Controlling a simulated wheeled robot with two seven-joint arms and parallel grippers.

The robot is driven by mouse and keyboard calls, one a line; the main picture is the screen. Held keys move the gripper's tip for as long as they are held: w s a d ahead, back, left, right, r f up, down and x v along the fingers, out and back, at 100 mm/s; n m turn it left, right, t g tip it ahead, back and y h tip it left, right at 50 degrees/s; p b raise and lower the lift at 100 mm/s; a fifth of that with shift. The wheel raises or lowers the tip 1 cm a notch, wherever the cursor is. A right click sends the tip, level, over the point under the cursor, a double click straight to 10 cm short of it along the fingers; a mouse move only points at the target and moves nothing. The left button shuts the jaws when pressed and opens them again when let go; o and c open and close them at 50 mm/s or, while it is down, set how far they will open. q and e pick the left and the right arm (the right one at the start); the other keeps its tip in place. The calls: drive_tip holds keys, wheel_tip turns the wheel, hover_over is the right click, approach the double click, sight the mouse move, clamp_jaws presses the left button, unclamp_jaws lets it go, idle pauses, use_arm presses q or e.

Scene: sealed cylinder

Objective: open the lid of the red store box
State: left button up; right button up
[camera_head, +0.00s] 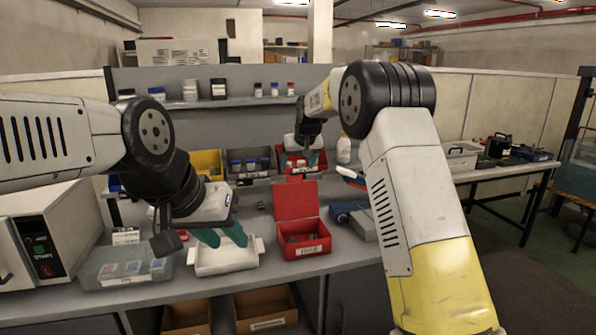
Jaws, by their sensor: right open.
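The red store box (306,250) stands on the bench in the middle, with a pale label on its front. Its red lid (295,199) stands raised at the back edge, and the inside shows small dark contents. My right gripper (299,158) is above and behind the raised lid, in front of a red bin. Its teal fingers are apart, with no lid between them. My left gripper (222,236) is left of the box, over a white tray (227,268). Its teal fingers are apart and look empty.
A clear container (125,272) and a white oven-like appliance (50,235) stand at the left. A red bin (300,168) and a yellow bin (207,163) are at the back. A blue and grey device (352,219) is close right of the box.

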drive_tip(key=shift+v, duration=1.4)
drive_tip(key=s+d+r+m, duration=0.1)
drive_tip(key=s+d+r, duration=0.25)
drive_tip(key=s, duration=0.35)
drive_tip(key=s+d+r, duration=0.2)
drive_tip(key=s+d, duration=0.3)
drive_tip(key=s, duration=0.3)
drive_tip(key=s+d+r+m, duration=0.1)
drive_tip(key=s+d+r, duration=0.1)
drive_tip(key=s+d, duration=0.4)
drive_tip(key=s+d+f, duration=0.1)
drive_tip(key=s+f, duration=0.2)
drive_tip(key=s, duration=0.9)
drive_tip(key=s+d+f+m, duration=0.1)
drive_tip(key=s+d+f, duration=0.1)
drive_tip(key=s, duration=1)
drive_tip(key=shift+f+g, duration=0.3)
drive_tip(key=shift+f, duration=0.4)
